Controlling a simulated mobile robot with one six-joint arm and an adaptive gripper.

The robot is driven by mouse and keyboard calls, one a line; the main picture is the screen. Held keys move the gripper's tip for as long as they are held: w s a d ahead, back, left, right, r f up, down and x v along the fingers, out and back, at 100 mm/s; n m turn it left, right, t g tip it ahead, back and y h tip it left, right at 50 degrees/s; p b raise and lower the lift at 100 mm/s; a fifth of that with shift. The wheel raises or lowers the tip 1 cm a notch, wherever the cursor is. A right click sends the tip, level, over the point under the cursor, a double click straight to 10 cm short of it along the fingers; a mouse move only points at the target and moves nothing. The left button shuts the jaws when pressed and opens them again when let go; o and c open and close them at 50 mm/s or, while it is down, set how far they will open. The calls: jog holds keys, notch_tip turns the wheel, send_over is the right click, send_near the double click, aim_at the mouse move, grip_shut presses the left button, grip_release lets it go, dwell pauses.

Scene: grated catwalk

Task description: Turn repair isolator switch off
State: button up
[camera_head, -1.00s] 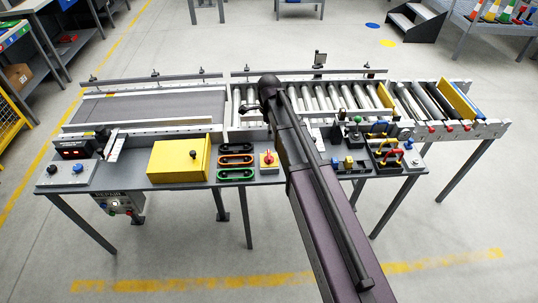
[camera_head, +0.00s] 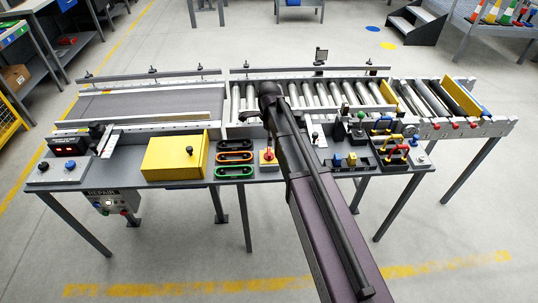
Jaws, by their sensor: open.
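A red rotary switch on a yellow plate (camera_head: 268,156) sits on the bench's front panel, just left of my arm. Its handle looks upright, but its exact setting is too small to read. A grey box marked REPAIR (camera_head: 108,201) hangs under the bench at the left, with several small knobs or buttons on its face. I cannot tell from the view which of these is the repair isolator switch. My gripper (camera_head: 247,115) is small and dark at the far end of my arm, over the rear of the bench. It is open, and apart from both switches.
A yellow box (camera_head: 175,157) and coloured handles (camera_head: 235,157) stand left of the red switch. Levers and buttons (camera_head: 375,148) stand on the right. Conveyor rollers (camera_head: 330,97) and a belt (camera_head: 150,104) lie behind. The floor in front is clear.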

aim_at(269, 150)
jog(key=shift+f+b, duration=3.5)
jog(key=shift+f, duration=0.35)
jog(key=shift+c, duration=0.2)
jog(key=c, duration=0.9)
